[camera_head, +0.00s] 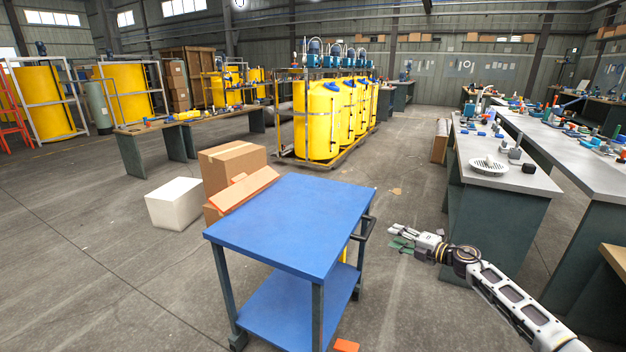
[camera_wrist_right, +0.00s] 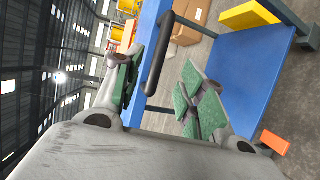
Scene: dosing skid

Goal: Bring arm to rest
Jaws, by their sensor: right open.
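My right arm reaches in from the lower right of the head view. Its gripper (camera_head: 402,240) is open and empty, held in the air just right of the blue cart (camera_head: 290,220). In the right wrist view the two green-padded fingers (camera_wrist_right: 163,90) stand apart, with the cart's dark handle (camera_wrist_right: 163,55) showing between and beyond them. I cannot tell how far the handle is from the fingers, and nothing is gripped. My left arm and gripper are not in view.
Cardboard boxes (camera_head: 232,165) and a white box (camera_head: 175,203) stand left of the cart. A grey workbench (camera_head: 500,165) with parts stands right of my gripper. An orange block (camera_head: 346,345) lies low by the cart. Yellow tanks (camera_head: 324,120) stand behind. Floor between cart and bench is mostly clear.

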